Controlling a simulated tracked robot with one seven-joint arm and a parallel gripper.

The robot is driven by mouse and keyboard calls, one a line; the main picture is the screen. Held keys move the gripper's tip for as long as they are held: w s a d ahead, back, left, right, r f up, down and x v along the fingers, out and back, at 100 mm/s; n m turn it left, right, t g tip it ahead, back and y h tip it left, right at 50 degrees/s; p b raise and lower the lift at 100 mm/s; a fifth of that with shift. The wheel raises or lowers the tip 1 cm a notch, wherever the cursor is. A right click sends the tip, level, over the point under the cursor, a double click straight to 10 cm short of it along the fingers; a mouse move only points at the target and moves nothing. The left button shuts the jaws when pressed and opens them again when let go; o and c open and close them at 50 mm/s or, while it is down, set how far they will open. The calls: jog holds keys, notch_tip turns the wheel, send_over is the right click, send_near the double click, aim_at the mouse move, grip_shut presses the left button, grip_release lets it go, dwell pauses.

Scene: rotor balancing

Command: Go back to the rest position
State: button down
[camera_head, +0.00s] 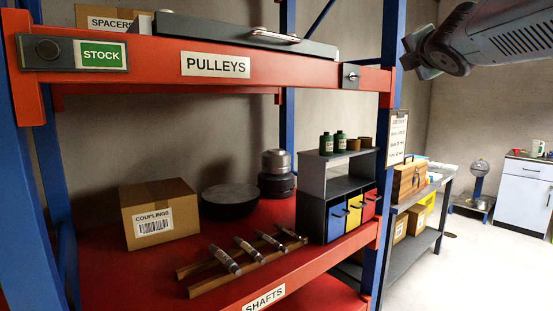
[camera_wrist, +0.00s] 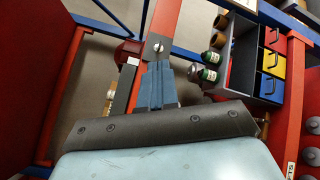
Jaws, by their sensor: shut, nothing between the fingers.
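Behind the fingers is the red upper beam (camera_wrist: 166,22) of the rack. The gripper looks apart from the rack, though the exact gap cannot be told.
The red and blue rack has a PULLEYS beam (camera_head: 290,66) with a grey tray (camera_head: 240,35) above it. Below are a COUPLINGS box (camera_head: 160,212), shafts on a wooden holder (camera_head: 195,287) and coloured bins (camera_head: 354,212). A side bench (camera_head: 430,190) stands right.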

jog(key=s+a+f+m+g, duration=0.2)
jog(key=s+f+m+g, duration=0.2)
jog(key=s+f+m, duration=0.3)
jog(key=s+a+f+m+g+y, duration=0.1)
jog(key=s+f+m+g, duration=0.3)
jog(key=f, duration=1.2)
jog(key=s+a+f+m+g+y, duration=0.1)
jog(key=s+a+f+m+g, duration=0.3)
jog(key=s+f+m, duration=0.7)
jog(key=shift+s+f, duration=0.25)
jog(key=shift+s, duration=0.15)
jog(key=c, duration=1.9)
grip_release()
